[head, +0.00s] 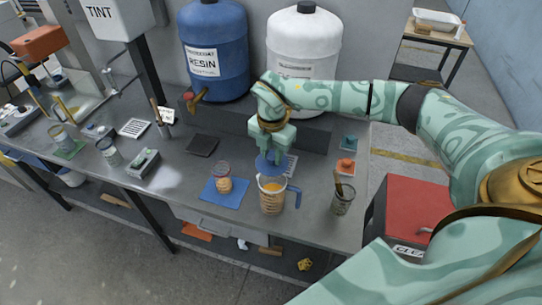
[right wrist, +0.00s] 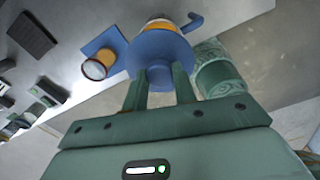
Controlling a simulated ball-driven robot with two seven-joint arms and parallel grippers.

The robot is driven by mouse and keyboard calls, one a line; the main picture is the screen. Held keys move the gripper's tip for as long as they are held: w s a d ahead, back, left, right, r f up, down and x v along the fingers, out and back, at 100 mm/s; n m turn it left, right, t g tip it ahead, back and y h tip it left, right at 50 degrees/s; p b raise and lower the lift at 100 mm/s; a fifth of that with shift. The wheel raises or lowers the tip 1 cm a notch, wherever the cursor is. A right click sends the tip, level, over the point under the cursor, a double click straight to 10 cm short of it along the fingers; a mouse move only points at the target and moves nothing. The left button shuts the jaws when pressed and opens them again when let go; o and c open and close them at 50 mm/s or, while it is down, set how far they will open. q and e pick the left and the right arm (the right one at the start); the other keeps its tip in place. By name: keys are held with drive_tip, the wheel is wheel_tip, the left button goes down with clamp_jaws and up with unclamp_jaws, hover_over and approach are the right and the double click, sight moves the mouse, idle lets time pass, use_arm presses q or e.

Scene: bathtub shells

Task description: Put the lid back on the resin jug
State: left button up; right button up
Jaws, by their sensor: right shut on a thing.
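The resin jug (head: 271,203) is a clear measuring jug with amber contents and a blue handle (head: 294,196), upright on the grey bench. The blue round lid (head: 268,166) is in my right gripper (head: 272,154), above the jug's open top; a gap seems to show between them. In the right wrist view, my right gripper (right wrist: 160,90) is shut on the knob under the lid's blue disc (right wrist: 160,47). The lid hides most of the jug (right wrist: 160,24) there. My left gripper is in neither view.
A small cup with amber contents (head: 224,184) stands on a blue mat (head: 211,195) left of the jug. A cup with a brush (head: 342,204) stands to its right. Blue (head: 215,45) and white (head: 303,35) drums stand behind.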

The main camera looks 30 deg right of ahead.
sight(273, 165)
drive_tip(key=shift+a+f, duration=0.1)
drive_tip(key=shift+f, duration=0.15)
drive_tip(key=shift+f+b, duration=0.3)
drive_tip(key=shift+b, duration=0.15)
drive_tip(key=f+b, duration=0.1)
drive_tip(key=f, duration=0.1)
drive_tip(key=f+b, duration=0.1)
drive_tip(key=b, duration=0.1)
drive_tip(key=shift+d+f, duration=0.2)
drive_tip(key=shift+f, duration=0.15)
drive_tip(key=shift+f+b, duration=0.4)
drive_tip(key=shift+f, duration=0.35)
drive_tip(key=shift+s+r+p, duration=0.1)
drive_tip(key=shift+p, duration=0.3)
drive_tip(key=shift+f, duration=0.2)
idle(0.4)
drive_tip(key=shift+p, duration=0.35)
idle(0.4)
